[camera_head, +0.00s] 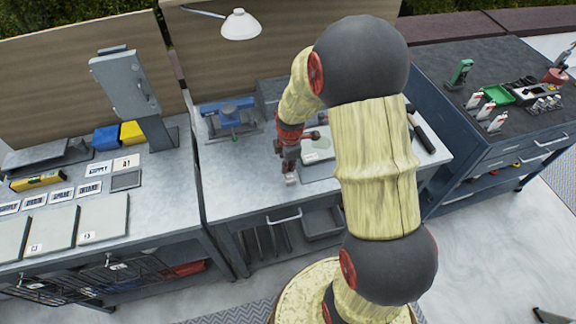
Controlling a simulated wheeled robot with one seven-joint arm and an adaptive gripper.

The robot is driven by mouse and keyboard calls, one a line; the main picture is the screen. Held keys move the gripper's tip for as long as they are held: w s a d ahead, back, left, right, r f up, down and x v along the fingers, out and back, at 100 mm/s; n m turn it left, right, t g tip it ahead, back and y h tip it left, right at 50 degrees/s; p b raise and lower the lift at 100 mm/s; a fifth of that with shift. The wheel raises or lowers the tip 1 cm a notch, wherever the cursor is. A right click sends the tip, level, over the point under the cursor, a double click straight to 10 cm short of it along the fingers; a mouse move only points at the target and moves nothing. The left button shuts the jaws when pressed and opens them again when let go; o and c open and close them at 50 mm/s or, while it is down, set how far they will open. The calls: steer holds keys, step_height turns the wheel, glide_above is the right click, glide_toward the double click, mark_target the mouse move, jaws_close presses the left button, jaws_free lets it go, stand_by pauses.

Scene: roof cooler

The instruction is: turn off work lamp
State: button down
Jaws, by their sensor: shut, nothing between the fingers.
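The work lamp (240,25) has a white dome shade on a thin arm that reaches in from the left, above the middle bench near the back panel. I see no clear glow under the shade, and I cannot make out a switch on it. My gripper (290,178) points down over the front part of the middle bench, below and to the right of the lamp in the picture and apart from it. Its fingers are small here and look shut and empty. My arm hides part of the bench to the right.
The middle bench (225,195) holds a blue vise (230,116) at the back and a pale plate beside my gripper. A grey box on a post (125,85) stands on the left bench. A dark cabinet (480,130) on the right carries a green tray (497,94) and small parts.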

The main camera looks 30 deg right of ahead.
steer(key=shift+s+f, duration=0.1)
steer(key=shift+s, duration=0.15)
steer(key=shift+s+a, duration=0.25)
steer(key=shift+s, duration=0.4)
steer(key=shift+w, duration=0.1)
steer(key=shift+r+p, duration=0.4)
step_height(320, 180, up, 13)
steer(key=s+p, duration=0.1)
steer(key=p, duration=0.3)
steer(key=shift+s+a, duration=0.2)
steer(key=shift+s, duration=0.2)
steer(key=shift+r, duration=0.1)
